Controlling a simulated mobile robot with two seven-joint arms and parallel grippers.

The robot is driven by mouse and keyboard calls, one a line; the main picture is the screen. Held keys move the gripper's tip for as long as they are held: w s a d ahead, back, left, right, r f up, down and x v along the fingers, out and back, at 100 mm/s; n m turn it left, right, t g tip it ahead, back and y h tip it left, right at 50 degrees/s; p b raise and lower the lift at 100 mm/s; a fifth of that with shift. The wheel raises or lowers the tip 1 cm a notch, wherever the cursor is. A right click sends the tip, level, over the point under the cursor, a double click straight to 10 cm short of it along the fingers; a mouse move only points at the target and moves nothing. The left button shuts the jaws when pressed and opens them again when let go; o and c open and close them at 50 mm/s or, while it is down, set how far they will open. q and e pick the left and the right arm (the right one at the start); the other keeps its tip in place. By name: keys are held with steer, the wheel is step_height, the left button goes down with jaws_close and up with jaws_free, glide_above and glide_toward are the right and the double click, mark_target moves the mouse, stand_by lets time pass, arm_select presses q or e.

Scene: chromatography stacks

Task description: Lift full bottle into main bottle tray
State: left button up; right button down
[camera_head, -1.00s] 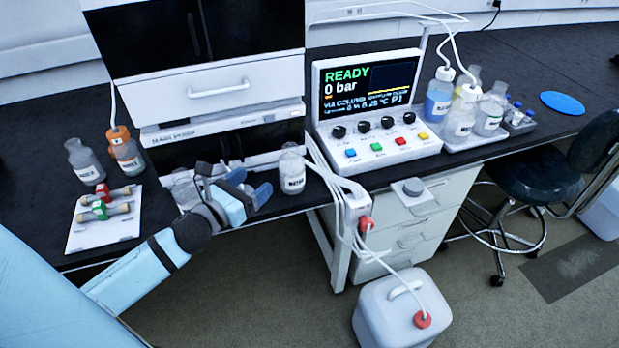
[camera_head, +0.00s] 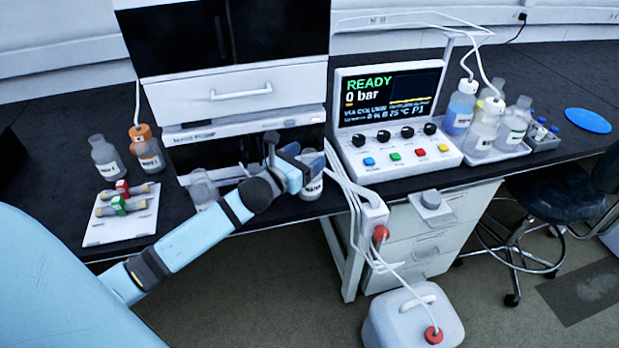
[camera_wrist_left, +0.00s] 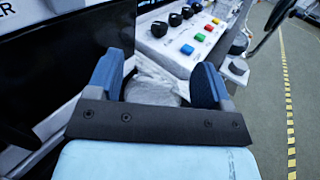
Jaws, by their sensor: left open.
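A clear bottle with a white label (camera_head: 312,188) stands at the bench's front edge, left of the control panel; my gripper covers its upper part. My left gripper (camera_head: 302,160) is at this bottle, open, with its blue fingers to either side of it. In the left wrist view the bottle (camera_wrist_left: 152,90) shows pale between the two open fingers (camera_wrist_left: 157,78); I cannot tell whether they touch it. The white bottle tray (camera_head: 505,154) at the right of the panel holds several bottles, one with blue liquid. My right gripper is not in view.
The control panel (camera_head: 392,155) stands between the bottle and the tray. White tubes (camera_head: 345,182) hang at the bench edge just right of the bottle. Another clear bottle (camera_head: 202,188) is left of my gripper. A blue disc (camera_head: 588,120) lies far right.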

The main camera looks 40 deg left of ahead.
arm_select(q)
steer(key=shift+w+d, duration=0.1)
steer(key=shift+w, duration=0.65)
jaws_close()
